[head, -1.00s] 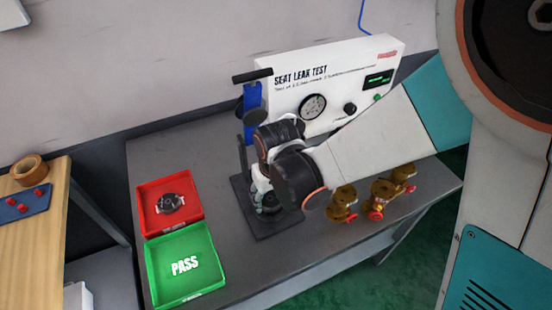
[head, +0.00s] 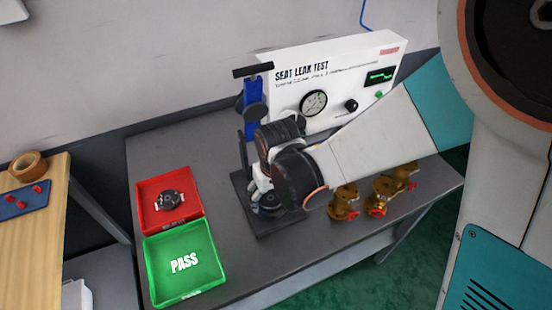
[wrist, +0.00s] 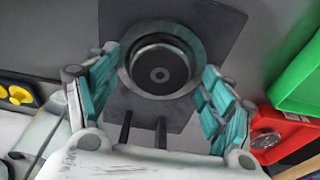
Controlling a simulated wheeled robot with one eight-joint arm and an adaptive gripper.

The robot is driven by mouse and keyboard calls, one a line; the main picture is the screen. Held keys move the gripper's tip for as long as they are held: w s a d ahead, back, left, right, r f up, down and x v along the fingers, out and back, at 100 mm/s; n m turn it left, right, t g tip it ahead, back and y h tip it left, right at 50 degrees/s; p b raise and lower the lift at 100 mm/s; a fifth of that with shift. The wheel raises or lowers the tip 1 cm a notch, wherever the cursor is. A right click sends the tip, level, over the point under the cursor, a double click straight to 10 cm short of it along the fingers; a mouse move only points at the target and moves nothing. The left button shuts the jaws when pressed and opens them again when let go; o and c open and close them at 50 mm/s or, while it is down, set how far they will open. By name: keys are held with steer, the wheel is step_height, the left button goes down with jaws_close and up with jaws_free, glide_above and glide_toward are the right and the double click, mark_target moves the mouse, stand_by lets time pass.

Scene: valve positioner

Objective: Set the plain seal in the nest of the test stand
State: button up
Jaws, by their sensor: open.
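The test stand's nest shows in the wrist view as a grey metal ring (wrist: 128,78) on a dark base plate (wrist: 204,22). A dark round disc with a small centre hole (wrist: 160,72) sits inside the ring and looks like the plain seal. It looks level and roughly centred. My gripper (wrist: 160,62) is open, with its teal-padded fingers on either side of the ring, apart from the disc. In the head view my gripper (head: 262,187) is low over the stand's base plate (head: 280,226), and my wrist hides part of the stand.
A red tray (head: 142,213) holding a dark round part (head: 170,199) and a green PASS tray (head: 150,285) lie left of the stand. Several brass valve bodies (head: 344,200) stand to its right. The white leak-test console (head: 290,62) and the stand's blue column (head: 252,95) are behind.

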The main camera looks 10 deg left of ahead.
mark_target(274, 204)
steer(key=shift+r+p, duration=0.7)
step_height(274, 204, up, 12)
steer(key=s+d+p, duration=0.1)
steer(key=p, duration=0.7)
steer(key=shift+s+f+p, duration=0.15)
steer(key=shift+s+p, duration=0.15)
steer(key=shift+s, duration=0.1)
